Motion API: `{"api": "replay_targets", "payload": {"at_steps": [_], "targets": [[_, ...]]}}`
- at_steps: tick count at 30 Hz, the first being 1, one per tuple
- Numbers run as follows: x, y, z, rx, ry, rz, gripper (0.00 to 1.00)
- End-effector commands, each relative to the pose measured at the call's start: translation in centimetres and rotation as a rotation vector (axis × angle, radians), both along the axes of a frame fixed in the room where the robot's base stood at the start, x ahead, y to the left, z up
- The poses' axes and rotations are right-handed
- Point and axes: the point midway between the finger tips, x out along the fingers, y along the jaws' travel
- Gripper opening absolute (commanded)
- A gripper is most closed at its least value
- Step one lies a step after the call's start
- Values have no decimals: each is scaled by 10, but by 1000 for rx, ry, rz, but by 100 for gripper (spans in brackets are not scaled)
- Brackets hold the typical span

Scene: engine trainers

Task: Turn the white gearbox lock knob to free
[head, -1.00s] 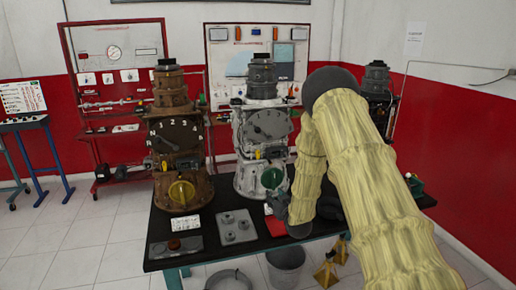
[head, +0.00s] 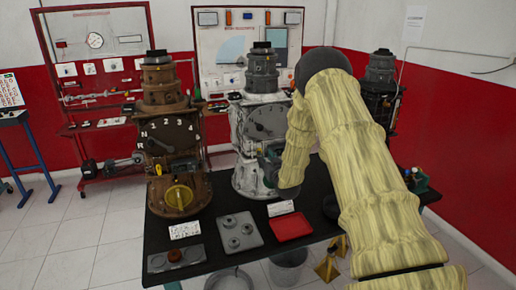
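The white gearbox (head: 243,118) stands upright in the middle of the black table, with a grey dial on its front. My arm comes in from the right, and my gripper (head: 271,165) is at the lower front of this gearbox, where the lock knob sits. The gripper and wrist cover the knob, so its position cannot be read. I cannot tell whether the fingers touch the knob or whether they are open or shut.
A brown gearbox (head: 166,104) with a yellow knob (head: 178,197) stands to the left. A dark gearbox (head: 381,88) is behind my arm at right. A grey plate (head: 239,232), a red tray (head: 291,227) and a white card (head: 281,208) lie in front.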

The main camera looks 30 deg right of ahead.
Motion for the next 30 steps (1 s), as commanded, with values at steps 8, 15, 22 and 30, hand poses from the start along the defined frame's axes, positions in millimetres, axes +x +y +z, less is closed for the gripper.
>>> {"api": "replay_targets", "payload": {"at_steps": [8, 15, 22, 30], "targets": [[42, -10, 2, -1, 1, 1, 36], [68, -14, 1, -1, 0, 3, 36], [79, -15, 0, -1, 1, 4, 36], [79, -15, 0, 0, 1, 4, 34]]}}
